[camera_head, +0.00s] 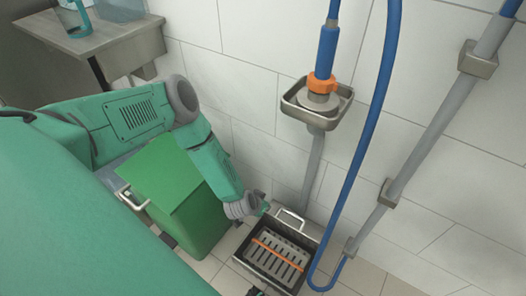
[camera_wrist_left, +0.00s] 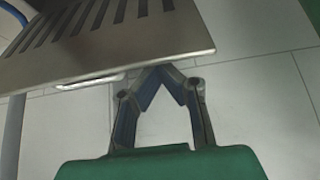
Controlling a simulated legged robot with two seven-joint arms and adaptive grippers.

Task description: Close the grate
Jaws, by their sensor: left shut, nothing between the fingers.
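A pale handle (camera_head: 290,217) stands at the far end. In the left wrist view a slotted plate (camera_wrist_left: 120,45) fills the upper left, with a pale handle (camera_wrist_left: 88,83) along its edge. My left gripper (camera_wrist_left: 163,68) is shut and empty, its tips close to the plate's edge; touching cannot be told. It shows in the head view (camera_head: 264,207) beside the handle.
A green bin (camera_head: 180,190) stands left of the box. A blue hose (camera_head: 372,130) hangs down to the floor at the right. A grey pipe (camera_head: 430,140) runs along the tiled wall. A metal cup holder (camera_head: 318,103) sits above.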

